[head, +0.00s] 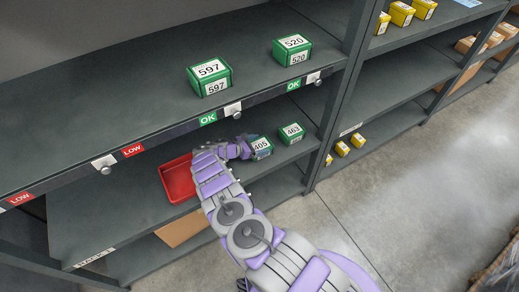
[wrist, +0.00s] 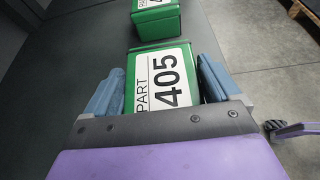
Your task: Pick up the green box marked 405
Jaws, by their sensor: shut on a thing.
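The green box marked 405 (head: 261,146) is on the middle shelf in the head view, at the end of my arm. In the wrist view the 405 box (wrist: 163,75) shows its white label, with the blue fingers of my gripper (wrist: 160,85) on both its sides. My gripper (head: 248,149) is shut on it. The lower part of the box is hidden by my gripper in the wrist view. I cannot tell whether the box touches the shelf.
A green box marked 463 (head: 291,133) stands to the right of the 405 box. A red tray (head: 178,180) is to the left on the same shelf. Green boxes 597 (head: 209,78) and 520 (head: 292,50) stand on the shelf above, whose edge overhangs.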

